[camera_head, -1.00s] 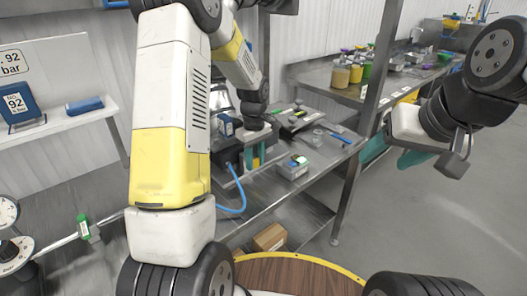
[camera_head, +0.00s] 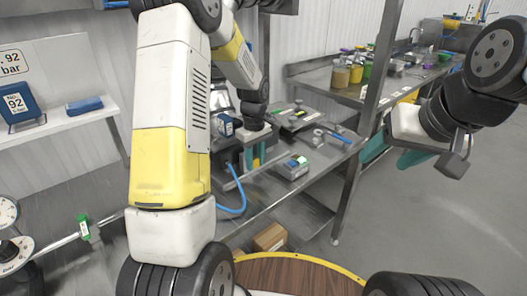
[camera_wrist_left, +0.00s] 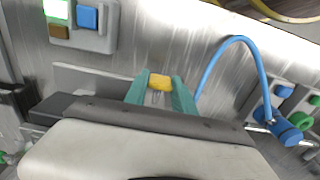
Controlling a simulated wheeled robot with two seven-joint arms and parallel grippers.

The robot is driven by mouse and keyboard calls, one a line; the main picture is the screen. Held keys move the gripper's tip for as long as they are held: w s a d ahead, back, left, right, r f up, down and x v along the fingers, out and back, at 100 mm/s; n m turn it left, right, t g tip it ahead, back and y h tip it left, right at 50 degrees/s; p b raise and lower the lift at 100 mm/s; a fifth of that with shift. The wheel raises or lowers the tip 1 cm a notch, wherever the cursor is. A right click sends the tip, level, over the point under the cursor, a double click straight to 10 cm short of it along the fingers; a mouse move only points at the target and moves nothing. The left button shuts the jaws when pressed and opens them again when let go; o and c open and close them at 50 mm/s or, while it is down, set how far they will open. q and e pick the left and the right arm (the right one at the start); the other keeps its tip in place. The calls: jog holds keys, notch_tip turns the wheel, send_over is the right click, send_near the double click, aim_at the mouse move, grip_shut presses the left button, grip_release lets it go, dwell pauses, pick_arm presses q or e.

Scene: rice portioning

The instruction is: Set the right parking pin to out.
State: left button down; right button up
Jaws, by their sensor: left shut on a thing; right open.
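My left gripper (camera_wrist_left: 161,92) shows in the left wrist view with two teal fingers shut on a small yellow piece (camera_wrist_left: 160,82). It may be the right parking pin; its label and full shape are hidden. In the head view the left gripper (camera_head: 255,156) points down at the bench equipment, under my white wrist. The yellow piece cannot be made out there. My right gripper (camera_head: 396,155) is open and empty at the right, its teal fingers apart, beside the steel post and over the floor.
A grey box with a lit green display (camera_head: 292,167) stands on the steel bench right of the left gripper; it also shows in the left wrist view (camera_wrist_left: 82,20). A blue hose (camera_wrist_left: 215,58) curves close to the left fingers, with a blue fitting (camera_wrist_left: 290,130) at its end.

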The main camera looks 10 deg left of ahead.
pick_arm(q)
jog(key=shift+d, duration=0.1)
jog(key=shift+s+d, duration=0.6)
jog(key=shift+d, duration=0.2)
jog(key=shift+s+d, duration=0.6)
jog(key=shift+d, duration=0.15)
jog(key=c, duration=1)
grip_release()
jog(key=shift+c, duration=0.2)
jog(key=shift+r, duration=0.1)
notch_tip(320, 180, up, 8)
